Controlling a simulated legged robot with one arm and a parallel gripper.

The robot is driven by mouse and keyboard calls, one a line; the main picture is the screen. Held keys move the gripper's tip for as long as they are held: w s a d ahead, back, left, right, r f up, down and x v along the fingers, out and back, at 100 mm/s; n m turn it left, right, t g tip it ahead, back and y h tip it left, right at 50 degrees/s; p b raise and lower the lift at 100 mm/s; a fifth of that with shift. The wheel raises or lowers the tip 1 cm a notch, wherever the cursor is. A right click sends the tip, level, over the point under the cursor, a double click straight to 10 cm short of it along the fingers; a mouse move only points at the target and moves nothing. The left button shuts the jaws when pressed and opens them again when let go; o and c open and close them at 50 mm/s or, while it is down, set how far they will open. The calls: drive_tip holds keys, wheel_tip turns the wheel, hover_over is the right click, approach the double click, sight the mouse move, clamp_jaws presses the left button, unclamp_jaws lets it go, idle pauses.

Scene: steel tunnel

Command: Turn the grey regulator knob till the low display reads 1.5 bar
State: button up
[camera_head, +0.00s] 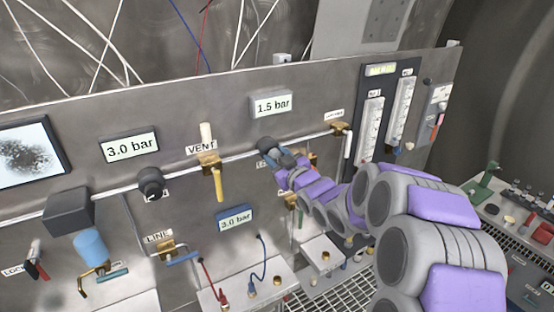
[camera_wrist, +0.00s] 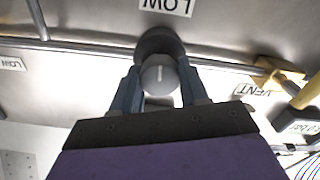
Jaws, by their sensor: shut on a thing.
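The grey regulator knob (camera_wrist: 159,75) sits between my gripper's two fingers in the wrist view, with a white line on its face pointing straight up and down in the picture. My gripper (camera_wrist: 158,84) is shut on it, one finger on each side. In the head view my gripper (camera_head: 277,155) reaches the panel at the dark, rounded regulator body (camera_head: 267,144), and the fingers hide most of the knob. The display (camera_head: 271,104) above this regulator reads 1.5 bar. A LOW label (camera_wrist: 166,6) shows upside down beside the knob in the wrist view.
Another display (camera_head: 129,147) at left reads 3.0 bar, above a dark knob (camera_head: 151,182). A blue-framed display (camera_head: 235,220) lower down also reads 3.0 bar. The yellow-handled VENT valve (camera_head: 217,183) stands left of my gripper; flow tubes (camera_head: 371,129) stand to the right.

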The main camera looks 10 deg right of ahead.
drive_tip(key=o, duration=1)
drive_tip(key=shift+o, duration=0.2)
drive_tip(key=shift+s, duration=0.15)
drive_tip(key=b+v, duration=0.6)
drive_tip(key=v, duration=1.1)
